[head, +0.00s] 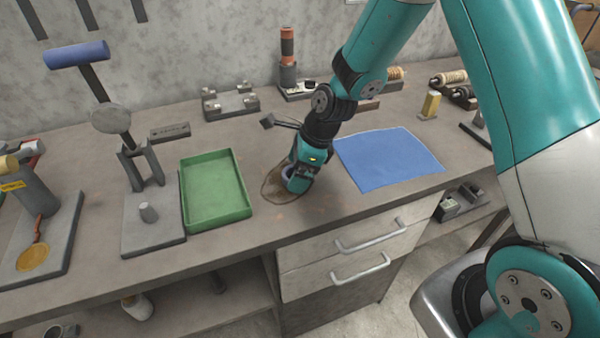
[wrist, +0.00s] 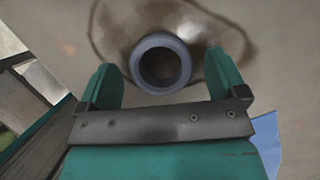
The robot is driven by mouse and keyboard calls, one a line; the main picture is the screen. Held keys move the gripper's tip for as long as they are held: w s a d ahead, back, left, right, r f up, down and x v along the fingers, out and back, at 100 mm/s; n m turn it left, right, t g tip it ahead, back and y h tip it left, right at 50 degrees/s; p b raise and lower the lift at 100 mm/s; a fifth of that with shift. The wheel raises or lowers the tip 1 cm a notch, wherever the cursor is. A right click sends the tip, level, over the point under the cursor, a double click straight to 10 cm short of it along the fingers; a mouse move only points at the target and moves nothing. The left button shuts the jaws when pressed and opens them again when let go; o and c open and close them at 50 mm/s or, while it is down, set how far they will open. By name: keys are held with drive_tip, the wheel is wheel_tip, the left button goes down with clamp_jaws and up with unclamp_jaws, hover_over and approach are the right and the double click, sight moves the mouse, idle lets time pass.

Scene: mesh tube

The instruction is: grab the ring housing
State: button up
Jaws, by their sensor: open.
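The ring housing (wrist: 138,69) is a short grey-blue cylinder with a round dark bore, seen from above in the wrist view. It stands on the workbench over a brown stain, between the two teal fingers of my gripper (wrist: 163,85). The fingers are open, one on each side of it, with the right finger showing a wider gap than the left. In the head view my gripper (head: 298,183) points down at the bench, and the ring housing (head: 290,172) is mostly hidden behind it.
A green tray (head: 246,212) lies left of my gripper, and a blue mat (head: 390,158) lies to its right. Drawers (head: 345,255) sit below the bench's front edge.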

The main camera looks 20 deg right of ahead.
drive_tip(key=shift+f, duration=0.25)
drive_tip(key=shift+w, duration=0.1)
drive_tip(key=c, duration=1.2)
drive_tip(key=shift+r, duration=0.1)
